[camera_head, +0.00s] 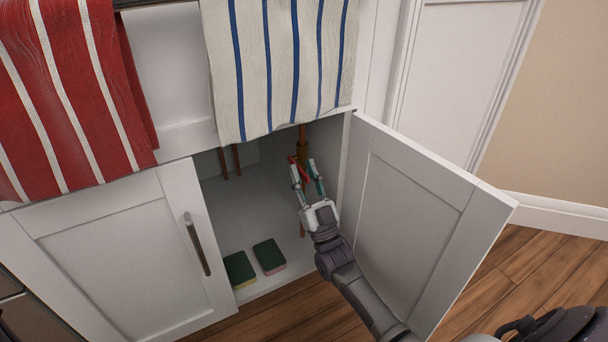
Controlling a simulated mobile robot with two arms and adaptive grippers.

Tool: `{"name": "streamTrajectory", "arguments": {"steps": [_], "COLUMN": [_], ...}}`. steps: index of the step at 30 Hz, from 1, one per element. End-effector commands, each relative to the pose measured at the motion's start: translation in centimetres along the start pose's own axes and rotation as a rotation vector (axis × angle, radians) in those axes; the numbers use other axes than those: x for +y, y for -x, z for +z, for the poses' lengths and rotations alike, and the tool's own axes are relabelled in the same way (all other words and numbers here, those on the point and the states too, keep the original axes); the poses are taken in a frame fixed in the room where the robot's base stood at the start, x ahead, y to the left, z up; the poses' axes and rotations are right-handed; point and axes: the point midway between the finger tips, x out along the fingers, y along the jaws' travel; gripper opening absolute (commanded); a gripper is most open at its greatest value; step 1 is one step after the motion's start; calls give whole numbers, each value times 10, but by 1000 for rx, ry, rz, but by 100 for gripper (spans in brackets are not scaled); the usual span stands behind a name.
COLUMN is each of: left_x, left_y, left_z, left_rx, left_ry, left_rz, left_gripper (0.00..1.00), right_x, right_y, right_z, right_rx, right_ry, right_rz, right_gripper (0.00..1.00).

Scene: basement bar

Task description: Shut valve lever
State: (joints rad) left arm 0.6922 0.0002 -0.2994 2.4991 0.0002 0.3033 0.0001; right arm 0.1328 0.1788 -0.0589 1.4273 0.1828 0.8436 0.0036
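A red valve lever (292,159) shows in part inside the open cabinet under the counter. It sits on a copper-brown vertical pipe (302,141) near the cabinet's right inner wall. My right gripper (306,168) reaches into the cabinet, with its fingers apart and pointing up at the lever. The fingertips overlap the lever and pipe in the picture and hide part of them; I cannot tell whether they touch. My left gripper is not in view.
The right cabinet door (414,215) stands open beside my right arm. The left door (119,258) is shut. Two green sponges (239,269) (269,256) lie on the cabinet floor. A striped white towel (281,70) and a red towel (62,95) hang above.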

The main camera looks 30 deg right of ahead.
Motion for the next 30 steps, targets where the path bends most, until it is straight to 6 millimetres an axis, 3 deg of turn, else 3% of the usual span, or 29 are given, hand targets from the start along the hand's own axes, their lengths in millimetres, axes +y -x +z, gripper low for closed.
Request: {"name": "streamTrajectory", "arguments": {"steps": [15, 30], "left_x": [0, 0], "left_y": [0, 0], "left_z": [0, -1], "left_rx": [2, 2], "left_ry": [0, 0], "left_rz": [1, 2], "left_gripper": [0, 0], "right_x": [0, 0], "right_y": [-63, -69], "right_z": [-59, -65], "right_rx": [3, 1], "right_ry": [0, 0], "right_rz": [0, 0], "right_gripper": [31, 31]}}
